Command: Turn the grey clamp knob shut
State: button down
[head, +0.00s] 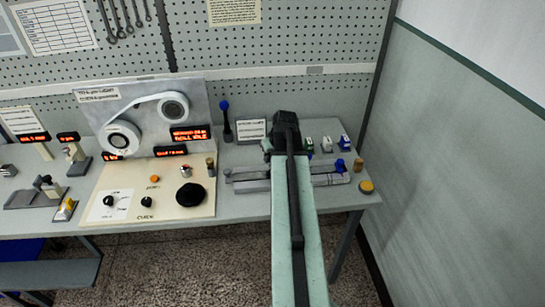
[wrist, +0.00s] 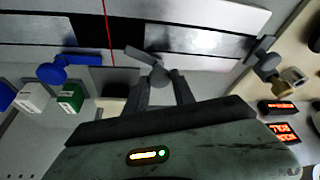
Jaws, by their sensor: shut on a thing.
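The grey clamp knob (wrist: 158,74) sits in the middle of the wrist view, with a flat grey lever (wrist: 138,55) pointing up and left from it. My gripper (wrist: 164,88) is shut on the knob, one dark finger on each side. The lever lies over the edge of a metal rail with dark and bright plates (wrist: 200,40). In the head view my arm covers the knob and the gripper's fingertips.
A blue clamp knob (wrist: 62,68) with a lever stands left in the wrist view; it shows right of my arm in the head view (head: 358,165). Small blocks with green (head: 326,145) and blue (head: 344,143) parts stand behind it. A control panel (head: 130,180) lies to the left.

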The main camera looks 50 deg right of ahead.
jog(key=m+g+h, duration=0.1)
jog(key=m, duration=0.2)
jog(key=m+h, duration=0.1)
jog(key=m, duration=0.3)
jog(key=shift+w+a+g, duration=0.2)
jog(key=shift+g, duration=0.2)
jog(key=m+g, duration=0.1)
jog(key=m, duration=0.2)
jog(key=m+g+h, duration=0.1)
jog(key=m, duration=0.1)
jog(key=shift+w+m, duration=0.15)
jog(key=shift+m, duration=0.25)
jog(key=c, duration=1.1)
grip_release()
jog(key=p+v, duration=0.7)
jog(key=shift+a+r, duration=0.15)
jog(key=shift+r, duration=0.25)
